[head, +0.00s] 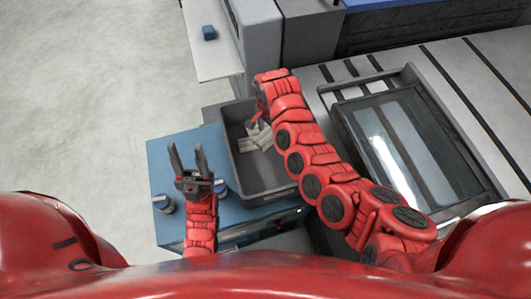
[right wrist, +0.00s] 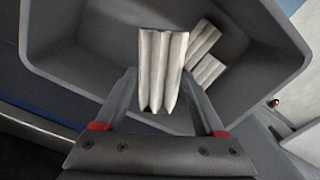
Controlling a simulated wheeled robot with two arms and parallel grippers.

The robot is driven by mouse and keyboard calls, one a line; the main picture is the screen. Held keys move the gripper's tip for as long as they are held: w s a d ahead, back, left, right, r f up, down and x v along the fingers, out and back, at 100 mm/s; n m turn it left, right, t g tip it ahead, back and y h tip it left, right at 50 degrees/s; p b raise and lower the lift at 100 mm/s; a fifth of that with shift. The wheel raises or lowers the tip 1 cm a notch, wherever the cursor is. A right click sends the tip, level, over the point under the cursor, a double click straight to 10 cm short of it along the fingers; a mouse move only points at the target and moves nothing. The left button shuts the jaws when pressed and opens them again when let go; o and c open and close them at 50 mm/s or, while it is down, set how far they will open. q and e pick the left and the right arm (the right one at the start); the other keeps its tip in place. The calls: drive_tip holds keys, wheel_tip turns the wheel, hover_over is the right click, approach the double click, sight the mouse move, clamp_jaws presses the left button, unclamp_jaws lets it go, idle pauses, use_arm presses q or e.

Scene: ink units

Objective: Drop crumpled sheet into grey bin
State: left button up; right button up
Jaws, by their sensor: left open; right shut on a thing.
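The grey bin (head: 248,172) is an open box left of my right arm in the head view, and its inside fills much of the right wrist view (right wrist: 75,50). My right gripper (right wrist: 160,78) is shut on a crumpled sheet (right wrist: 158,60), a pale, pleated piece held over the bin. Other pale pleated pieces (right wrist: 206,62) lie inside the bin. In the head view the right fingers are small and partly hidden by the arm, and the pale pieces (head: 258,142) run together. My left gripper (head: 187,160) is open and empty above the blue cabinet, left of the bin.
A machine with a framed glass panel (head: 405,140) stands right of my right arm. The floor (head: 80,110) at left is clear.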

drive_tip(key=shift+f, duration=0.65)
drive_tip(key=shift+r, duration=0.1)
drive_tip(key=o, duration=1.3)
drive_tip(key=shift+r, duration=0.1)
wheel_tip(320, 180, up, 6)
drive_tip(key=shift+f+b, duration=0.15)
drive_tip(key=shift+b, duration=0.7)
drive_tip(key=shift+r+p, duration=1.45)
drive_tip(key=shift+r, duration=4.3)
